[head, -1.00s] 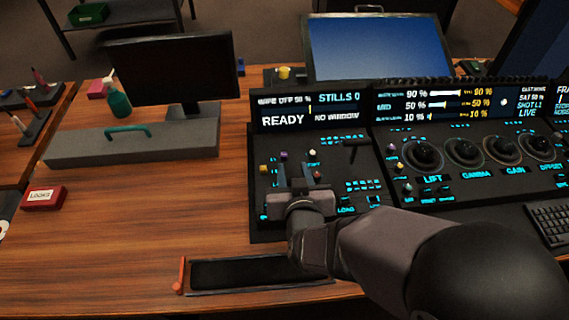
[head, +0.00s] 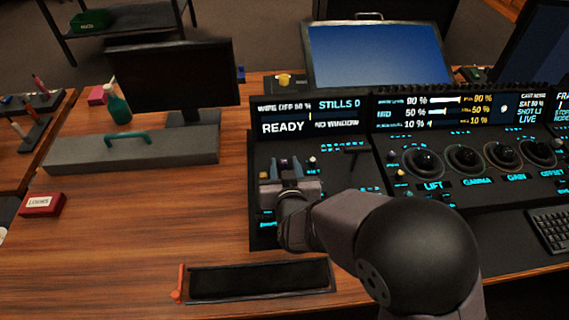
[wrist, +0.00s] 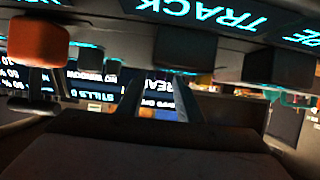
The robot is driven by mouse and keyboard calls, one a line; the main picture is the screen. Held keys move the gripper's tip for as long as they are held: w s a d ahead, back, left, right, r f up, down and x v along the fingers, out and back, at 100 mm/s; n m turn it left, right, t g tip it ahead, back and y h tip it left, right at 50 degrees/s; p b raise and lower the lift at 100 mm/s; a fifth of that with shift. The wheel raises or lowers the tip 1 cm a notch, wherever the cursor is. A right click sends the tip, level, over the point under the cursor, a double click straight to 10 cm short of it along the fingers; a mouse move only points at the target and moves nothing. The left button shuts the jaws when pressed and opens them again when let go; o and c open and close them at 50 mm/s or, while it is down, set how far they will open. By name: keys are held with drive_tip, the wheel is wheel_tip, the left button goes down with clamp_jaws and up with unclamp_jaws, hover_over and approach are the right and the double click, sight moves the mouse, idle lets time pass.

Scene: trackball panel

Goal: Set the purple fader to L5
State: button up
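The purple fader (head: 284,162) shows as a small cap on the left part of the control panel in the head view. My gripper (head: 285,167) is over this part of the panel, its two fingers apart, and the purple cap appears between or just behind the fingertips. In the wrist view my gripper (wrist: 158,92) also has its fingers apart, with no cap clearly held between them. A dark cap (wrist: 182,47) is close to the fingertips there; its colour is too dark to tell. The fader's scale and the L5 mark are not readable.
A white cap (head: 311,160) stands right of the purple one and a yellow cap (head: 263,175) left of it. An orange cap (wrist: 38,40) is near in the wrist view. A screen reading READY (head: 293,122) rises behind. Trackballs (head: 424,161) lie to the right.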

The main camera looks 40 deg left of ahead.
sight(284, 167)
drive_tip(key=shift+w+a+f, duration=0.1)
drive_tip(key=shift+w+a, duration=0.05)
drive_tip(key=shift+w, duration=0.05)
clamp_jaws()
drive_tip(key=shift+s+d, duration=1.35)
drive_tip(key=shift+s, duration=0.05)
unclamp_jaws()
